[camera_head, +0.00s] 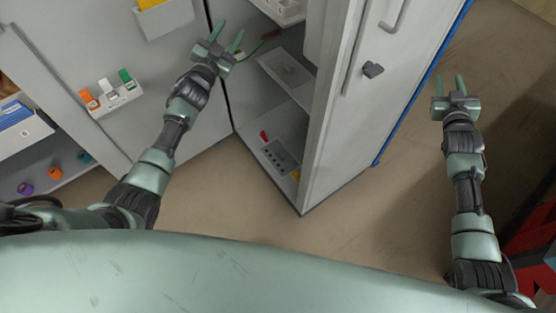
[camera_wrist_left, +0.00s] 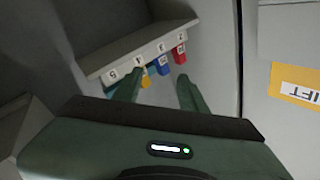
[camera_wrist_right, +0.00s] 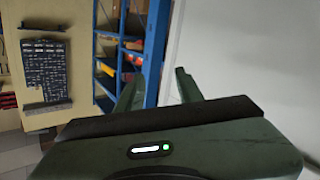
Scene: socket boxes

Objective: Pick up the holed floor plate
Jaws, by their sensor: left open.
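A grey plate with several dark holes (camera_head: 281,157) lies low in the open cabinet in the head view, on its bottom level. It is small there and appears in neither wrist view. My left gripper (camera_head: 231,33) is open and empty, in front of the cabinet's left edge and above the plate's level. In the left wrist view its fingers (camera_wrist_left: 160,78) stand apart, pointing towards a numbered rack (camera_wrist_left: 137,53). My right gripper (camera_head: 449,84) is open and empty, to the right of the cabinet door, far from the plate. Its parted fingers also show in the right wrist view (camera_wrist_right: 159,76).
The open cabinet door (camera_head: 335,110) stands between my right arm and the cabinet inside. A grey shelf (camera_head: 288,72) sits above the holed plate. A red piece (camera_head: 263,136) is beside the plate. A holder with coloured tags (camera_head: 119,99) is at left. Floor ahead is clear.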

